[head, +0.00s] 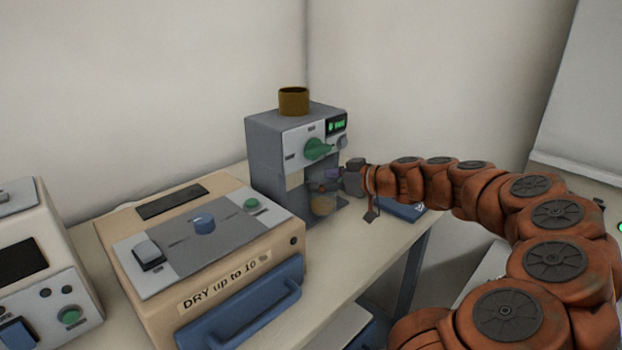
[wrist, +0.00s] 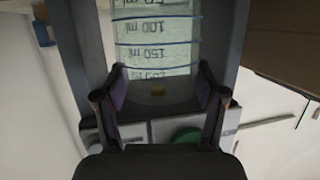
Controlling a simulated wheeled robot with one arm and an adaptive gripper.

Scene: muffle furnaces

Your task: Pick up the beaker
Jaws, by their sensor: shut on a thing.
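The beaker (wrist: 157,52) is clear glass with blue rings and ml marks, which read upside down in the wrist view. My gripper (wrist: 160,84) is shut on it, with one dark finger on each side. In the head view my gripper (head: 329,180) reaches in from the right to the open bay of a grey machine.
The grey machine (head: 276,140) has a green knob, a green display and a brown cup (head: 294,101) on top. A beige furnace (head: 150,285) with a blue handle stands in front, another device (head: 35,250) at far left. A blue flat object (head: 405,210) lies right of the machine.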

